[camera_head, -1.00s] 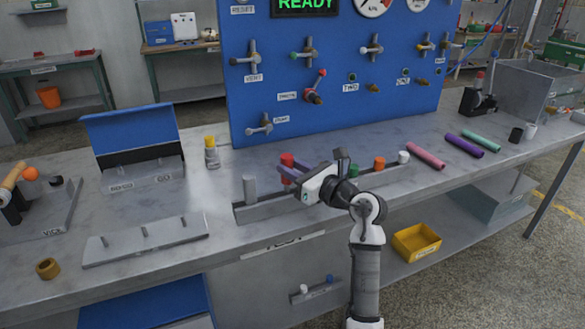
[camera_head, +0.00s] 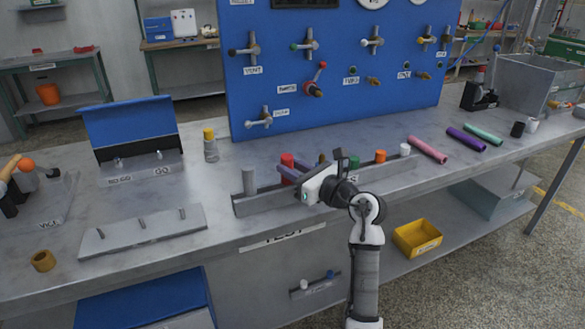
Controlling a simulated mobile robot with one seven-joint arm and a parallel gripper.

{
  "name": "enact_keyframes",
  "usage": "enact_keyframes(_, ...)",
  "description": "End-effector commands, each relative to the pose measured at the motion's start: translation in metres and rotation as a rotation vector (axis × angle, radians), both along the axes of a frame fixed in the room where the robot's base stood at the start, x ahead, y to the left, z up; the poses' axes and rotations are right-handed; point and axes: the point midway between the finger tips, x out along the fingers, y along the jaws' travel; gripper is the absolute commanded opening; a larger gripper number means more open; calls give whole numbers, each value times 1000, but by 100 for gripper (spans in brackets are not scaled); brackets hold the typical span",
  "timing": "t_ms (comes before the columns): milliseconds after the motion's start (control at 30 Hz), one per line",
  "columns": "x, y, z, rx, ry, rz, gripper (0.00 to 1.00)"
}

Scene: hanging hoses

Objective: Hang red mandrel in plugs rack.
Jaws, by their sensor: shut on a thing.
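The red mandrel (camera_head: 287,160) stands upright at the left part of the long grey rack on the bench, between a grey cylinder and the other plugs. My gripper (camera_head: 289,174) reaches in from the right and is shut on the red mandrel below its top. The mandrel's lower end is hidden behind the fingers and the rack front, so I cannot tell whether it is seated. The rack (camera_head: 262,207) has a label partly hidden by my arm, with only its last letter or so showing. It also holds a green, an orange and a white plug on the right.
The grey cylinder (camera_head: 249,181) stands close left of my gripper. The orange plug (camera_head: 380,156) and white plug (camera_head: 405,150) stand to the right. A blue valve panel (camera_head: 330,90) rises behind. Pink (camera_head: 427,149) and purple (camera_head: 466,140) tubes lie on the bench at right.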

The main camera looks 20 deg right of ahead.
Motion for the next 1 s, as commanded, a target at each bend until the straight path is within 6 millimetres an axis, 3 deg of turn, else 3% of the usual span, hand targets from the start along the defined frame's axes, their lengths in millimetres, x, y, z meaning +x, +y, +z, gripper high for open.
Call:
enact_keyframes(200, 0, 0, -6, 0, -1, 0, 0)
enact_keyframes(233, 0, 0, -5, 0, -1, 0, 30)
enact_keyframes(400, 0, 0, -5, 0, 0, 0, 52)
enact_keyframes(767, -5, -3, -6, 0, 0, -1, 52)
enact_keyframes(1000, -44, -23, -9, 1, -2, -5, 52)
